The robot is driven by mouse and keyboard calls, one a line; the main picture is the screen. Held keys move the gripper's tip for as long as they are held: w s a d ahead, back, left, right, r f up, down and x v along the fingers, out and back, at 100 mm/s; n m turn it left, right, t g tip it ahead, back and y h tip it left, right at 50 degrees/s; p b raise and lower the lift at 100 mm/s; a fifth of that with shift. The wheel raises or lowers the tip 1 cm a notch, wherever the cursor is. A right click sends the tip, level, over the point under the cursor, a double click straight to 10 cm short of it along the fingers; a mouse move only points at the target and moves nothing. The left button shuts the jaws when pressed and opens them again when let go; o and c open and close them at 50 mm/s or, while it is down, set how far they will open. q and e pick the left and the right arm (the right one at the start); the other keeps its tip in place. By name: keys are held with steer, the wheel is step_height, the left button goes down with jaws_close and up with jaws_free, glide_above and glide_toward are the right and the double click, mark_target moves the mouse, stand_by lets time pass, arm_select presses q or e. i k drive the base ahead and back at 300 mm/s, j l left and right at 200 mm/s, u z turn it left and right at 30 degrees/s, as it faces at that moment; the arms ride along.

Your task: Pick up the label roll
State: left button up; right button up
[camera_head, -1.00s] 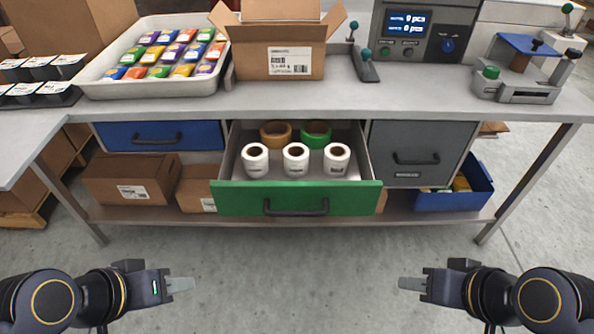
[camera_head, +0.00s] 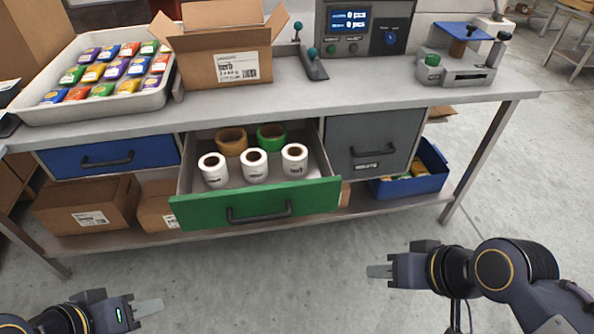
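Three white label rolls stand upright in a row in the open drawer (camera_head: 330,190) with a green front: a left roll (camera_head: 214,172), a middle roll (camera_head: 255,168) and a right roll (camera_head: 295,160). Which one is meant, I cannot tell. My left gripper (camera_head: 150,307) is low at the left, in front of the bench and well short of the drawer. My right gripper (camera_head: 380,271) is right of and below the drawer front, apart from it. Both hold nothing that I can see. Each shows its fingers edge-on, so their opening is unclear.
Behind the white rolls lie a tan tape roll (camera_head: 231,138) and a green tape roll (camera_head: 271,131). The bench top (camera_head: 300,98) overhangs the drawer's back. A closed grey drawer (camera_head: 370,145) and blue bin (camera_head: 425,180) are to the right. The floor in front is clear.

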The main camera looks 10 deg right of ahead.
mark_target(295, 161)
steer(key=i+l, duration=0.15)
steer(key=l, duration=0.15)
steer(key=i+l, duration=0.1)
steer(key=l, duration=0.2)
steer(key=i+l+u, duration=0.1)
steer(key=l, duration=0.25)
steer(key=i+l+u, duration=0.1)
steer(key=l, duration=0.25)
steer(key=i+l+u, duration=0.1)
steer(key=i+l, duration=0.15)
steer(key=l, duration=0.15)
steer(key=i+l+u, duration=0.1)
steer(key=l, duration=0.3)
steer(key=u, duration=1.85)
